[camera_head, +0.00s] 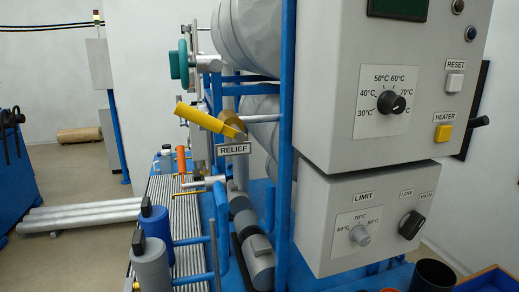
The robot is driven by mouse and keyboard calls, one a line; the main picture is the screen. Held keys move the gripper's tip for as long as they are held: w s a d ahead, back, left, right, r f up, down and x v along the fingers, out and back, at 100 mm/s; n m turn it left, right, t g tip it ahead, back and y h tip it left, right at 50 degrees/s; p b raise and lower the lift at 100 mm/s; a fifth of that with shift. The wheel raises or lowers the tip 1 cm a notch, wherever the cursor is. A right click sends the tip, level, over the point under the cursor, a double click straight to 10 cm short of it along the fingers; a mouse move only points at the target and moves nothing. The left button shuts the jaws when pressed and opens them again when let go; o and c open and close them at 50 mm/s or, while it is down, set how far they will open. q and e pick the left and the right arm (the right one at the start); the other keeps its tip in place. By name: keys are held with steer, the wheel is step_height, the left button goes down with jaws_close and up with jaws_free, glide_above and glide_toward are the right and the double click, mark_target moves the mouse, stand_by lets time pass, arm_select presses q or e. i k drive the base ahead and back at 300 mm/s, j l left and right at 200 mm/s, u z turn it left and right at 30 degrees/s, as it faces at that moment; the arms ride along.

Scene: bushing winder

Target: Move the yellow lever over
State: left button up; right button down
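The yellow lever (200,118) is near the middle of the head view. It slants from its upper left end down to the right, where it meets a brass-coloured valve body (233,126). A label reading RELIEF (234,149) sits just below the valve. Neither of my grippers shows in this view, and nothing is touching the lever.
A teal handwheel (184,62) is above the lever. Bottles (152,262) stand at the lower left. Open floor (75,185) lies left of the machine.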

mark_target(188, 112)
steer(key=i+j, duration=0.1)
steer(key=j, duration=0.5)
steer(key=i+j, duration=0.1)
steer(key=j, duration=0.55)
steer(key=i, duration=0.25)
